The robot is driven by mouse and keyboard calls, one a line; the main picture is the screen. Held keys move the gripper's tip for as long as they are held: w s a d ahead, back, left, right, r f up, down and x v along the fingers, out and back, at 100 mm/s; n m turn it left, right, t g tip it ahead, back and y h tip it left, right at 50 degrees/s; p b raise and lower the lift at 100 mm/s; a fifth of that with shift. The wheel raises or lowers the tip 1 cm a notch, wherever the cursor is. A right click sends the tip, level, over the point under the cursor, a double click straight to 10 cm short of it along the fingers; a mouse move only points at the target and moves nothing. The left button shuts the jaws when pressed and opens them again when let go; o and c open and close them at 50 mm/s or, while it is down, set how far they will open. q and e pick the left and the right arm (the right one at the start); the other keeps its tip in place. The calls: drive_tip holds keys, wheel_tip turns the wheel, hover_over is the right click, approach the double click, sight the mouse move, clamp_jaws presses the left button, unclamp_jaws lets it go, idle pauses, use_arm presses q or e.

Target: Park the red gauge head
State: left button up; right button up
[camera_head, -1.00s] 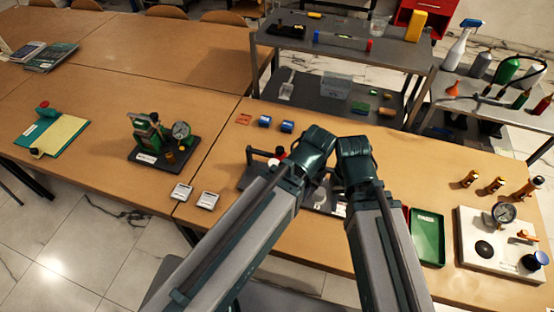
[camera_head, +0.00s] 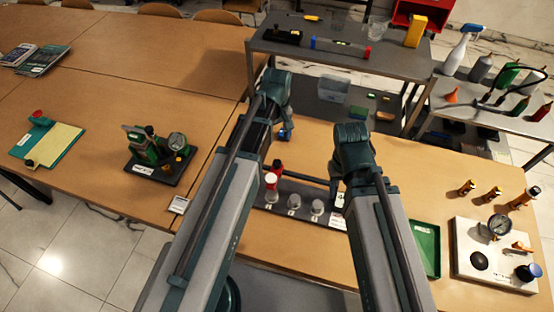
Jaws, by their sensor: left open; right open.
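A dark stand (camera_head: 268,204) with a horizontal rail sits on the table between my arms. A small red piece (camera_head: 277,165), which looks like the red gauge head, is at the left part of the rail. In front of it are a white-topped red post (camera_head: 271,181) and grey round pieces (camera_head: 317,207). My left gripper (camera_head: 281,118) is open, beyond the stand and above a blue piece (camera_head: 285,135); its fingertips are hard to make out. My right gripper (camera_head: 339,184) is open near the right end of the rail, its fingers mostly hidden by its wrist.
A green tray (camera_head: 426,238) and a white gauge panel (camera_head: 466,262) lie to the right, with small orange-brown bottles (camera_head: 494,193) behind. A green gauge fixture (camera_head: 155,172) stands at left. A grey cart (camera_head: 350,53) is behind the table. Tabletop beyond my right arm is clear.

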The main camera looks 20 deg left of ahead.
sight(277, 162)
use_arm(q)
wheel_tip(277, 162, down, 13)
drive_tip(key=b, duration=1.2)
drive_tip(key=shift+f+b, duration=0.15)
drive_tip(key=shift+b, duration=0.2)
clamp_jaws()
idle(0.5)
